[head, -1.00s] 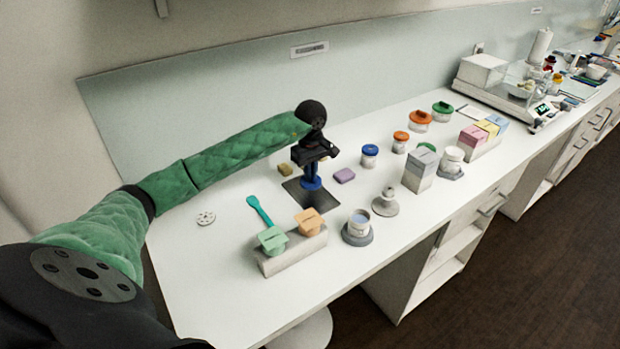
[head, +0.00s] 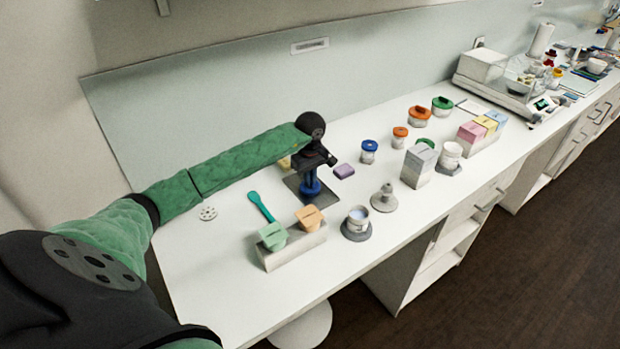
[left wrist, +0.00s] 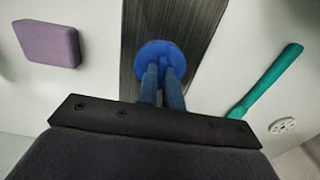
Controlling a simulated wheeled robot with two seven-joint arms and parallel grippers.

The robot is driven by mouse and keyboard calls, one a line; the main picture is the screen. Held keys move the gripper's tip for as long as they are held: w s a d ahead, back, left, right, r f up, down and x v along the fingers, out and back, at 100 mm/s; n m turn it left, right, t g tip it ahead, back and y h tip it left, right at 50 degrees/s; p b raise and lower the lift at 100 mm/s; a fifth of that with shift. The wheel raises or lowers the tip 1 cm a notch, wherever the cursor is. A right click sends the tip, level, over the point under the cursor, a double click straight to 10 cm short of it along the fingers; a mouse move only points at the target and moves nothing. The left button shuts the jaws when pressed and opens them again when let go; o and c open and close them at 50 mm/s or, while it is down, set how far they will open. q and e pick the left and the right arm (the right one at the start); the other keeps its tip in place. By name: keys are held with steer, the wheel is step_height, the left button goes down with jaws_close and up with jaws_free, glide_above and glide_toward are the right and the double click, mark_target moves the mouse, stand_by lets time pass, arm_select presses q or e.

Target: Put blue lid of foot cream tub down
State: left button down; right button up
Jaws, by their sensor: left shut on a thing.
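The blue lid (head: 310,189) is at the fingertips of my left gripper (head: 311,181), low over the dark mat (head: 325,203). In the left wrist view the lid (left wrist: 160,55) shows as a blue disc between the two blue fingers of my left gripper (left wrist: 162,72), with the dark mat (left wrist: 200,25) behind it. The gripper is shut on the lid. I cannot tell whether the lid touches the mat. An open white tub (head: 357,219) with pale contents stands on a grey round base to the right. My right gripper is not in view.
A purple block (head: 344,171) lies right of the mat, and a teal spatula (head: 261,206) left of it. A holder with green and orange boxes (head: 308,217) stands in front. A grey box (head: 418,166) and several lidded tubs stand to the right.

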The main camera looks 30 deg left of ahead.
arm_select(q)
steer(key=shift+f, duration=0.1)
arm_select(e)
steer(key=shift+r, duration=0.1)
arm_select(q)
steer(key=c, duration=1.5)
jaws_free()
steer(key=shift+c, duration=0.2)
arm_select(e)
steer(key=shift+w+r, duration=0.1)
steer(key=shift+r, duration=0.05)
